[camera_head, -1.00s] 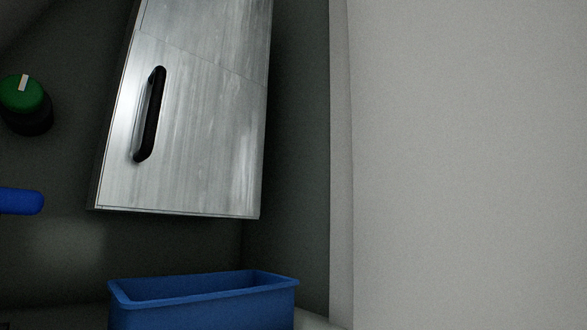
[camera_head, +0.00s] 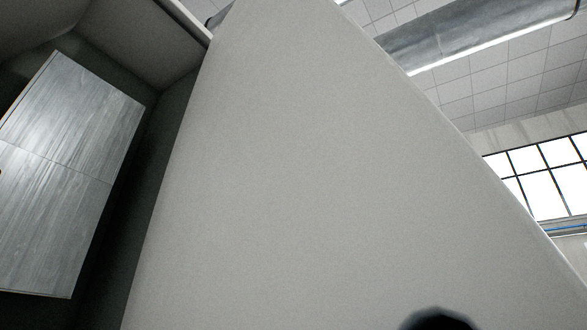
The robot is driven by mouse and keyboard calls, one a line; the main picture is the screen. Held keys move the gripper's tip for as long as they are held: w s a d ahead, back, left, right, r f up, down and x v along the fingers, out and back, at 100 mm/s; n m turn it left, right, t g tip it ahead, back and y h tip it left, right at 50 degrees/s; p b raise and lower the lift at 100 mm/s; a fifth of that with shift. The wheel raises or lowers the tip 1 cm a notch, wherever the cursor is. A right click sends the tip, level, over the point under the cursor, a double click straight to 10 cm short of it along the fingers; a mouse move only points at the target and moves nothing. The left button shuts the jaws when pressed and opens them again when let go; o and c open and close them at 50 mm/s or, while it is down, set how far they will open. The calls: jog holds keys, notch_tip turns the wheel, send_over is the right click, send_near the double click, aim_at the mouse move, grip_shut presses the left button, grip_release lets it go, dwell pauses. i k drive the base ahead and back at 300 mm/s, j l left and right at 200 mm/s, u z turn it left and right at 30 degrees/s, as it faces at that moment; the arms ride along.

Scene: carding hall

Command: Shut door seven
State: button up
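A large pale grey panel (camera_head: 300,170) fills the middle of the view, close to me. It looks like a cabinet door standing open, its left edge against the dark cabinet interior (camera_head: 125,215). No number shows on it, so I cannot tell if it is door seven. A blurred dark rounded shape (camera_head: 440,319) shows at the bottom edge, in front of the panel; I cannot tell what it is. My gripper's fingers are not in view.
Inside the cabinet at left is a brushed metal panel (camera_head: 65,170), tilted in the picture. Beyond the pale panel's slanting right edge are a ceiling duct (camera_head: 480,35), ceiling tiles and a bright window (camera_head: 545,180). That side looks open.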

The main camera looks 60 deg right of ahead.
aim_at(309, 182)
jog(key=k+l, duration=0.15)
jog(key=k, duration=0.25)
jog(key=k+l+u, duration=0.1)
jog(key=k, duration=0.25)
jog(key=k+l+z, duration=0.2)
jog(key=l, duration=0.6)
jog(key=i, duration=0.1)
